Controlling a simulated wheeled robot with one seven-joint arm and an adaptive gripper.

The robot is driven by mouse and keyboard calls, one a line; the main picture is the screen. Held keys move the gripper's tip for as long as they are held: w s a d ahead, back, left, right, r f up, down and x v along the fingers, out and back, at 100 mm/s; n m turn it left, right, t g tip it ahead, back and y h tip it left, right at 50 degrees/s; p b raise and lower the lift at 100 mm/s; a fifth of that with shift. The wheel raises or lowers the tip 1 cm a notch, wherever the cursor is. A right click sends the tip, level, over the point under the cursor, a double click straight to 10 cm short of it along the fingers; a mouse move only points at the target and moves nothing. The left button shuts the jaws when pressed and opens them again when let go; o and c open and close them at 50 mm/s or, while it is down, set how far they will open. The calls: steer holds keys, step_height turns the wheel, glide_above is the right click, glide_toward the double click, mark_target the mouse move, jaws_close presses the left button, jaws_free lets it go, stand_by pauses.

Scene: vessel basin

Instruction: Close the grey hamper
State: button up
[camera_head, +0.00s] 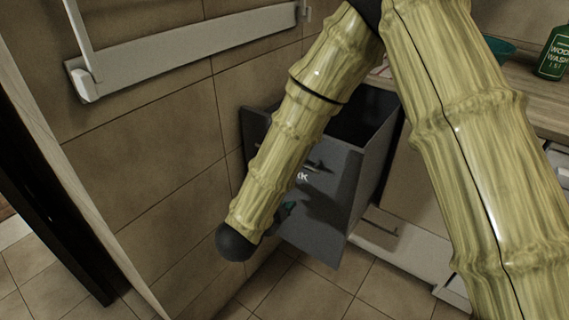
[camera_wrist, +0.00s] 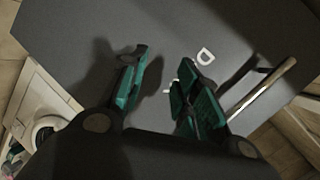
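The grey hamper (camera_head: 345,205) stands pulled out from under the counter in the head view, its dark inside showing at the top. Its front panel fills much of the wrist view (camera_wrist: 235,30), with white lettering and a slim metal bar handle (camera_wrist: 262,87) to the right. My gripper (camera_wrist: 160,65) has teal fingers spread apart with nothing between them, in front of the panel. Whether the fingertips touch the panel is unclear. In the head view, my arm hides part of the hamper and most of my gripper; a bit of teal (camera_head: 287,209) shows beside the panel.
A wooden counter (camera_head: 535,95) is at the right, with a dark green bottle (camera_head: 555,52) and a teal bowl (camera_head: 499,47) on it. A tiled wall (camera_head: 150,160) with a white rail (camera_head: 190,48) is at the left. Some tiled floor (camera_head: 385,292) is bare below.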

steer(key=s+a+r+m+h+b, duration=0.1)
steer(key=s+a+r+m+h, duration=0.15)
steer(key=r, duration=0.35)
steer(key=s+a+r+m+h, duration=0.1)
steer(key=a+r+m, duration=0.25)
steer(key=r, duration=0.25)
steer(key=b+x, duration=0.1)
steer(key=x, duration=1)
steer(key=shift+w+d, duration=0.1)
steer(key=shift+d, duration=0.15)
jaws_close()
